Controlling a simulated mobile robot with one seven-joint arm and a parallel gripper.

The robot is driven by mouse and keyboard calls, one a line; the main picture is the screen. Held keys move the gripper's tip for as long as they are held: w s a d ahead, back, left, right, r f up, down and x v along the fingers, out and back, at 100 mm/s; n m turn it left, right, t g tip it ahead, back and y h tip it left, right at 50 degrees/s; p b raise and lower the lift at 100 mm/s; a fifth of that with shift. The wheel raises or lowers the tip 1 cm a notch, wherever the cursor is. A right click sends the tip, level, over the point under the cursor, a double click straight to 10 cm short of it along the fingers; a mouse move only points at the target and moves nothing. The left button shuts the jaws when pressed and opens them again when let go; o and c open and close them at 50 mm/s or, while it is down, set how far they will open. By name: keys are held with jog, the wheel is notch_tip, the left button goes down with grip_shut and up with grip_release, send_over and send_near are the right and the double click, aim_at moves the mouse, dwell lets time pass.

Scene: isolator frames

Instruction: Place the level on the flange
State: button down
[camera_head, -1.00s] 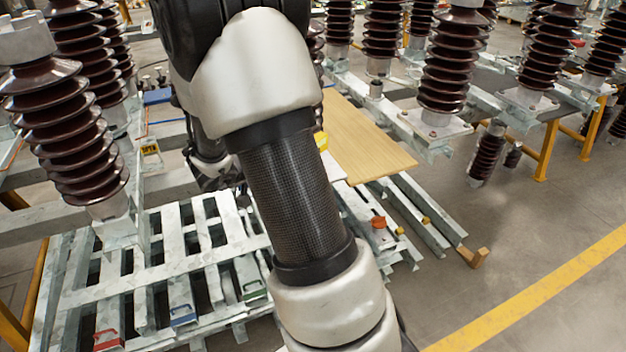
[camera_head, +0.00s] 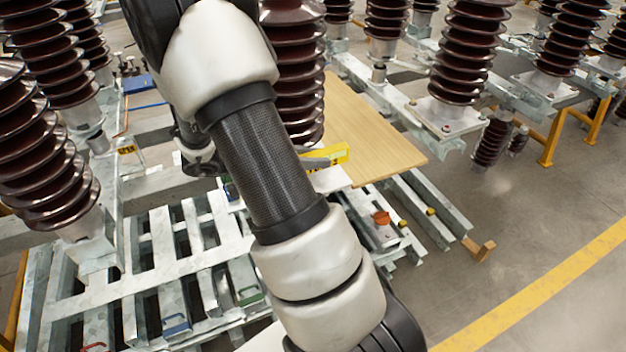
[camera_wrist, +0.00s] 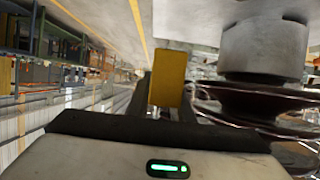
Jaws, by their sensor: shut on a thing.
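The level is yellow. In the head view one end of it (camera_head: 338,153) sticks out behind my forearm, above the wooden board. In the wrist view the level (camera_wrist: 167,80) stands as a yellow block between the dark fingers of my gripper (camera_wrist: 167,100), which is shut on it. My arm hides most of my gripper and the level in the head view. In the wrist view a grey metal cylindrical fitting (camera_wrist: 262,50), which looks like the flange, joins brown insulator discs at the right. The level is left of it; I cannot tell how far apart they are.
Brown ribbed insulators (camera_head: 298,75) stand on galvanised frames around my arm. A wooden board (camera_head: 375,135) lies right of centre. A slatted metal rack (camera_head: 130,285) fills the lower left. Open floor with a yellow line (camera_head: 540,290) is at the right.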

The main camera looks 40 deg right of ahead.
notch_tip(320, 180, down, 6)
jog(key=shift+f+b, duration=0.25)
jog(key=shift+b, duration=0.35)
jog(key=c, duration=1.6)
grip_release()
jog(key=shift+f, duration=0.1)
jog(key=shift+o, duration=0.2)
